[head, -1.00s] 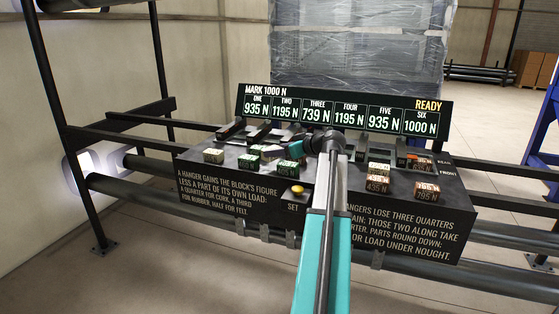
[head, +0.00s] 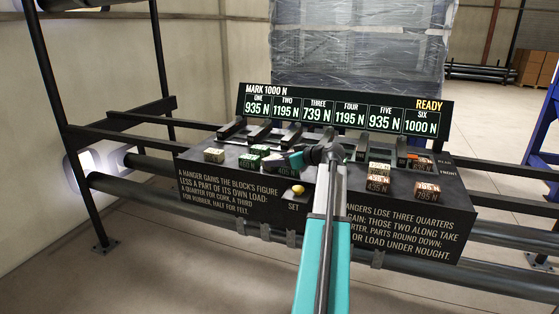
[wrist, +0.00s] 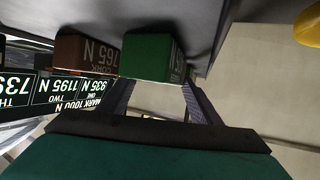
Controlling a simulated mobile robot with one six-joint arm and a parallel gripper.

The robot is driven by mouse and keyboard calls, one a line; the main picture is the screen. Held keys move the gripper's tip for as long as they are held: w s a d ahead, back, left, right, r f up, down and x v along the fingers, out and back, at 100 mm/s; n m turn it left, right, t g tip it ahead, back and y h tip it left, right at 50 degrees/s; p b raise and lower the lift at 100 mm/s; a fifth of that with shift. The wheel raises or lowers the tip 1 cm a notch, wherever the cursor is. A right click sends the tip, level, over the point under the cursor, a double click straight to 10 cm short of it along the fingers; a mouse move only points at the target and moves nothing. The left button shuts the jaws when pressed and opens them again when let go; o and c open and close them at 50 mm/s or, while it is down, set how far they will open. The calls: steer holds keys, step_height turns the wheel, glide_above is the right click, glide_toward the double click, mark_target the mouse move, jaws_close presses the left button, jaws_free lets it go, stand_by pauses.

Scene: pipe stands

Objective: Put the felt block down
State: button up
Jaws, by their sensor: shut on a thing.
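My gripper (head: 282,161) is low over the console's left half, reaching left from the wrist. In the wrist view, which is upside down, its fingers (wrist: 158,88) close on a green block (wrist: 147,57), which I take to be the felt block. The green block's label is turned aside and its name cannot be read. Its face towards the console looks very close to the dark top; I cannot tell if they touch. In the head view my gripper partly hides this area. A brown block (wrist: 88,52) marked 765 N stands close beside the green one.
The dark console (head: 325,205) carries a yellow SET button (head: 298,190) just in front of my gripper. Other blocks stand left (head: 214,155) and right (head: 427,190). Dark hangers line the back under the display (head: 340,110), which reads READY.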

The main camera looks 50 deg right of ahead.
steer(key=shift+f, duration=0.15)
steer(key=o, duration=1.1)
steer(key=shift+c, duration=0.2)
steer(key=shift+r, duration=0.2)
steer(key=b+v, duration=0.1)
steer(key=v, duration=1.1)
steer(key=shift+b, duration=0.35)
